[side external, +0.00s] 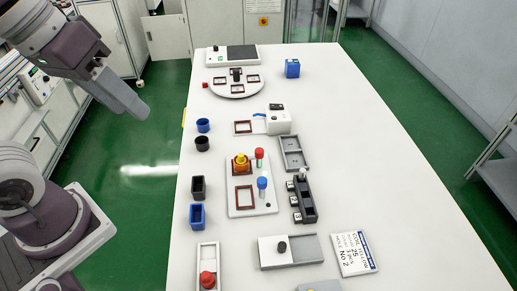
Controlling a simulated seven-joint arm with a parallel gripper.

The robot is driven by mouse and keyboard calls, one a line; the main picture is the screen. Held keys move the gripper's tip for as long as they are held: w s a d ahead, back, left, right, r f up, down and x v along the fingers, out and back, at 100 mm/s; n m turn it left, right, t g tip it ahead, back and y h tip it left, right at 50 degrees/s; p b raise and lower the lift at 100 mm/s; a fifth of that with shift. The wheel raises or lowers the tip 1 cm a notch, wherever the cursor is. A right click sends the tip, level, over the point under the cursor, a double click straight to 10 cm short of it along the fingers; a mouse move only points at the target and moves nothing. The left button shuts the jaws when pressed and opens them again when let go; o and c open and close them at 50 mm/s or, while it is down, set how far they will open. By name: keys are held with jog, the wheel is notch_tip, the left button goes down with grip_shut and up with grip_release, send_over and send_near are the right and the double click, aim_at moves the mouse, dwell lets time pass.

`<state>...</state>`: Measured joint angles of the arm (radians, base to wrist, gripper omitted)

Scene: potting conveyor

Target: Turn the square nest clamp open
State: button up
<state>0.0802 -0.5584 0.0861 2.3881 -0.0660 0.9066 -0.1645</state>
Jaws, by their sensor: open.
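A white fixture plate (234,211) stands mid-table with two brown square frames. The nearer frame (243,204) looks empty; the farther one (234,172) has a yellow and orange part (241,160) in it. A blue-topped post (262,184) stands beside the nearer frame and a red-topped post (259,154) beside the farther one. I cannot tell which piece is the square nest clamp, or how it is turned. My gripper (138,112) is at the upper left, off the table's left side, well apart from the plate. Its fingers are hard to make out; it appears empty.
Blue and black cups (203,125) and bins (197,214) line the left edge. Behind the plate are a white device (278,122) and a round turntable (235,91). A dark block with knobs (306,203) stands right of the plate.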

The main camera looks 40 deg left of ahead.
jog(key=w+d+f+n+g+h, duration=0.1)
jog(key=w+d+f+n+g, duration=0.15)
jog(key=w+n, duration=0.55)
jog(key=n+g+y, duration=0.2)
jog(key=n, duration=0.4)
send_over(260, 151)
notch_tip(260, 151, down, 14)
jog(key=shift+r, duration=0.1)
jog(key=shift+n, duration=0.3)
notch_tip(260, 151, down, 7)
jog(key=shift+w, duration=0.1)
jog(key=shift+f, duration=0.25)
jog(key=shift+c, duration=0.4)
grip_shut()
